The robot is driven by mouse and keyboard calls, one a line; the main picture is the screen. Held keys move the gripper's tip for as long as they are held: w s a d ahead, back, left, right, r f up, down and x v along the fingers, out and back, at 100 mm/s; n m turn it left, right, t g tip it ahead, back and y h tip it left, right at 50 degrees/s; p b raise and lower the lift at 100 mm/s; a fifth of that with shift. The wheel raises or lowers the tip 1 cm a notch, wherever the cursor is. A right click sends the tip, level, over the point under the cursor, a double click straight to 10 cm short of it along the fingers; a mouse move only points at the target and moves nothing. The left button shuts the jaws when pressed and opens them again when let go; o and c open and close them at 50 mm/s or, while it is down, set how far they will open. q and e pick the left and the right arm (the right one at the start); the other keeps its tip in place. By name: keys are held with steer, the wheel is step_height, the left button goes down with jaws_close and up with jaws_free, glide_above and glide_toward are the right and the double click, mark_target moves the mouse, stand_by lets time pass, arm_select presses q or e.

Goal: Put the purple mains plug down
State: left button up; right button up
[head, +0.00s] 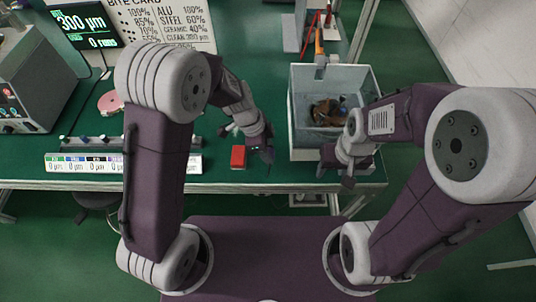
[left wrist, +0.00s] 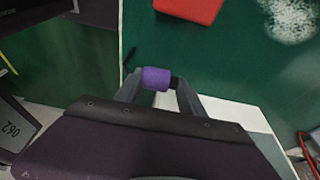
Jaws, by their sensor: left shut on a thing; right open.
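The purple mains plug (left wrist: 156,78) is between the fingertips of my left gripper (left wrist: 158,84) in the left wrist view. The gripper is shut on it, over the front edge of the green table. In the head view my left gripper (head: 267,155) points down just right of the red block; the plug cannot be made out there. My right gripper (head: 347,178) is open at the front of the pale bin, near the table's front edge.
The red block (head: 238,157) lies close to my left gripper. The pale bin (head: 302,144) holds brown and dark items. A strip of labelled displays (head: 85,163) lines the front left.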

arm_select(q)
steer(key=shift+w+a+f, duration=0.15)
steer(key=shift+w+f, duration=0.05)
steer(key=shift+w, duration=0.1)
step_height(320, 180, down, 4)
steer(key=shift+r+b, duration=0.1)
steer(key=shift+b, duration=0.2)
steer(key=shift+f, duration=0.3)
steer(key=o, duration=1.4)
steer(key=shift+c, duration=0.2)
steer(key=shift+r, duration=0.1)
